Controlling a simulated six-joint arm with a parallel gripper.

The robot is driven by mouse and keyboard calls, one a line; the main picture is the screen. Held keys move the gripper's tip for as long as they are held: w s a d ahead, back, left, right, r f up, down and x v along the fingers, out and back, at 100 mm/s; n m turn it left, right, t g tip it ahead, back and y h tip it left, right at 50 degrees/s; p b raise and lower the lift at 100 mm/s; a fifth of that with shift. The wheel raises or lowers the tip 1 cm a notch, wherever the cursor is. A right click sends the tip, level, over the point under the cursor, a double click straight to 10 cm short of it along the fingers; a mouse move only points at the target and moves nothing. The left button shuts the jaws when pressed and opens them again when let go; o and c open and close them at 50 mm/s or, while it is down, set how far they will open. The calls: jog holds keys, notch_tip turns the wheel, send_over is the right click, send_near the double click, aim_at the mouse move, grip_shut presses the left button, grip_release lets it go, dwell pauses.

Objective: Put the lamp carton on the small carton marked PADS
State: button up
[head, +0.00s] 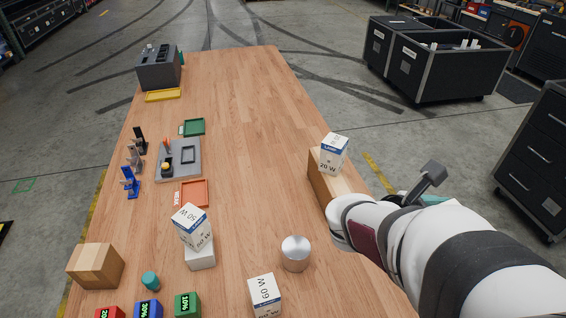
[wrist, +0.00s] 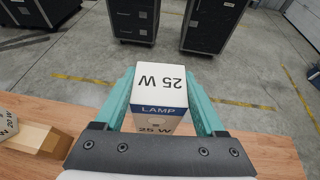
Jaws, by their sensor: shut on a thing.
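My gripper (wrist: 160,82) is shut on a white lamp carton (wrist: 158,92) marked 25 W, with a teal finger on each side of it. In the wrist view the carton is held near the table's edge, with the floor beyond. In the head view my arm hides this carton, and only a bit of teal finger (head: 434,199) shows at the right. No marking PADS can be read. A small brown carton (head: 95,266) stands at the front left, and a small white carton (head: 200,257) stands under a 60 W lamp carton (head: 192,227).
A 20 W lamp carton (head: 333,153) stands on a long brown block (head: 322,183) by the right edge, beside my arm. Another 60 W carton (head: 265,294) and a metal cylinder (head: 295,253) stand in front. The table's middle (head: 245,130) is clear.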

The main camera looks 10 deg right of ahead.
jog(key=r, duration=0.2)
jog(key=w+r, duration=0.1)
jog(key=r, duration=0.1)
jog(key=shift+a+r, duration=0.1)
jog(key=shift+a, duration=0.1)
jog(key=w+a+r+n+t+y, duration=0.1)
jog(key=w+a+n+t+y, duration=0.8)
jog(key=w+a, duration=1.45)
jog(key=w+a+n+t+y, duration=0.2)
jog(key=a+n+y, duration=0.15)
jog(key=a, duration=0.75)
jog(key=w+a+n+t+y, duration=0.15)
jog(key=a+n, duration=0.35)
jog(key=a, duration=0.6)
jog(key=s+a+f+n+g+y, duration=0.1)
jog(key=s+a+n+y, duration=0.1)
jog(key=a, duration=0.5)
jog(key=s+a+n+y, duration=0.1)
jog(key=a+n+y, duration=0.15)
jog(key=a, duration=0.55)
jog(key=s+a+f, duration=0.1)
jog(key=a+f, duration=0.4)
jog(key=f, duration=0.3)
jog(key=s+a+f, duration=0.2)
jog(key=a+f, duration=0.3)
jog(key=f, duration=0.3)
jog(key=shift+a, duration=0.35)
